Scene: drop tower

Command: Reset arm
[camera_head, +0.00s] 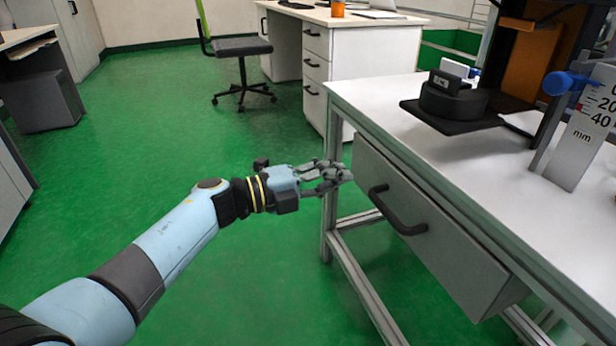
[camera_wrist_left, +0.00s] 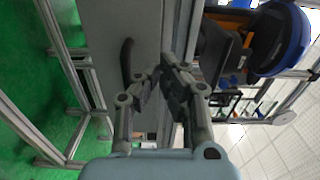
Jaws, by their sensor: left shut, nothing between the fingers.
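My left arm comes in from the left in the head view. Its gripper (camera_head: 345,174) is shut and empty, beside the left leg of the white table (camera_head: 395,92) and left of the drawer handle (camera_head: 398,212). The grey drawer (camera_head: 440,235) hangs under the tabletop and looks closed. In the left wrist view the shut fingers (camera_wrist_left: 164,72) point toward the table front, with the dark handle (camera_wrist_left: 127,62) just left of them. I cannot tell whether the fingertips touch anything. My right gripper is not in view.
On the table stand a black device (camera_head: 452,98) on a dark plate and a grey millimetre scale (camera_head: 585,130) with a blue knob (camera_head: 558,83). Behind are a white desk (camera_head: 370,60) and an office chair (camera_head: 240,48). The green floor (camera_head: 130,130) left of the table is open.

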